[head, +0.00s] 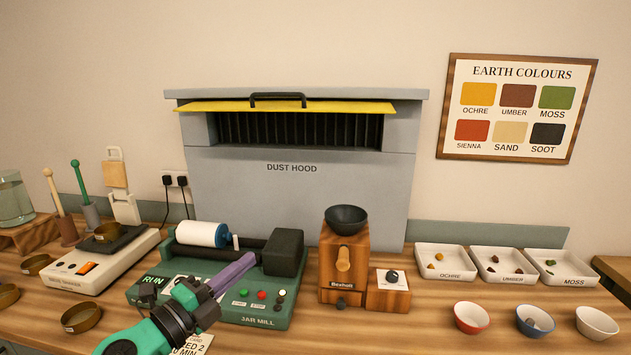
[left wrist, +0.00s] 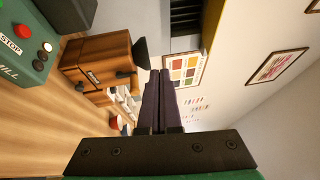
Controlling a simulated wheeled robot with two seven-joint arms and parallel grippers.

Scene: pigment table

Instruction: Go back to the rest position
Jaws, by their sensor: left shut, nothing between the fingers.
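My left gripper (head: 232,273) reaches in from the lower left in the head view, over the front of the green jar mill (head: 205,284). Its purple fingers are closed together with nothing between them; they also show in the left wrist view (left wrist: 160,98). The fingertips are in front of the mill's black block, and I cannot tell whether they touch anything. The mill carries a white jar with a blue end (head: 203,234) on its rollers. My right gripper is in neither view.
A wooden grinder (head: 343,265) stands right of the mill. The grey dust hood (head: 290,190), with a yellow-edged sash, stands behind. White pigment trays (head: 445,275) and small bowls (head: 471,317) are at right. A sieve shaker (head: 90,266) and brown dishes (head: 81,317) are at left.

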